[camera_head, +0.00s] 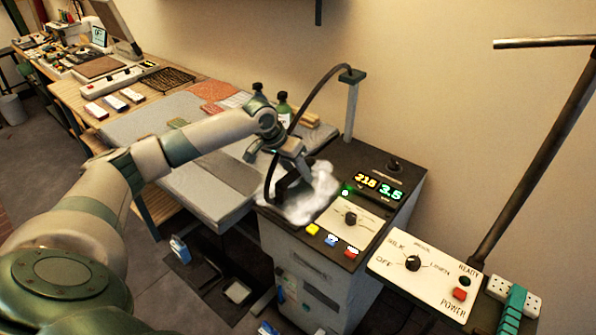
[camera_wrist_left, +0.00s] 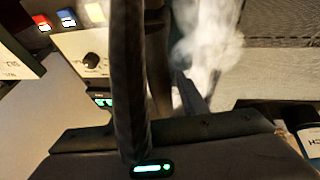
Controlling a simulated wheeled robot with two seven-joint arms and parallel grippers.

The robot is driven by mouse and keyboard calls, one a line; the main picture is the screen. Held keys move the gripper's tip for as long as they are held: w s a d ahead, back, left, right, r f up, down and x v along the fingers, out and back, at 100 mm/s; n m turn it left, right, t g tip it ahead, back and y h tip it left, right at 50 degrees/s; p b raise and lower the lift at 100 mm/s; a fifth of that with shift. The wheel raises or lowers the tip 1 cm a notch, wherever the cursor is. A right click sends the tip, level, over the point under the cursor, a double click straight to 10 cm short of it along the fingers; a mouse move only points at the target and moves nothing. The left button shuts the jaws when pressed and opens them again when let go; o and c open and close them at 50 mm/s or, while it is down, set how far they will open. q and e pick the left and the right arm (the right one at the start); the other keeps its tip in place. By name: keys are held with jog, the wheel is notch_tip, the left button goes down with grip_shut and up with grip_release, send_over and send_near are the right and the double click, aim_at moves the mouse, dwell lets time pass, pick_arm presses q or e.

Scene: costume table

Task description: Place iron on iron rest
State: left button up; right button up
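My left gripper (camera_head: 297,172) points down over the top of the grey ironing station at its back-left corner. A dark shape, apparently the iron (camera_head: 283,188), sits just under the fingers, with white steam around it. The steam hides its outline, its soleplate and the iron rest. In the left wrist view, dark finger-like parts (camera_wrist_left: 175,85) reach into the steam, and the black cord crosses in front. I cannot tell whether the fingers are closed on the handle. My right gripper is not in view.
The black cord (camera_head: 318,88) arches from a post (camera_head: 352,105) down to the gripper. A control panel (camera_head: 345,222) with buttons and lit digits lies front-right of the steam. The padded ironing board (camera_head: 190,185) is at left. Bottles (camera_head: 283,110) stand behind.

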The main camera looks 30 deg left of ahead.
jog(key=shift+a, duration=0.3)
pick_arm(q)
jog(key=shift+r, duration=0.15)
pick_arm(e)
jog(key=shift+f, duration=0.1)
pick_arm(q)
jog(key=b+v, duration=0.2)
jog(key=v, duration=1)
jog(key=shift+b, duration=0.35)
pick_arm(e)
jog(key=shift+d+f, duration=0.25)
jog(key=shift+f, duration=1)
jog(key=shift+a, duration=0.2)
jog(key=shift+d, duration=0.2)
pick_arm(q)
jog(key=shift+c, duration=0.4)
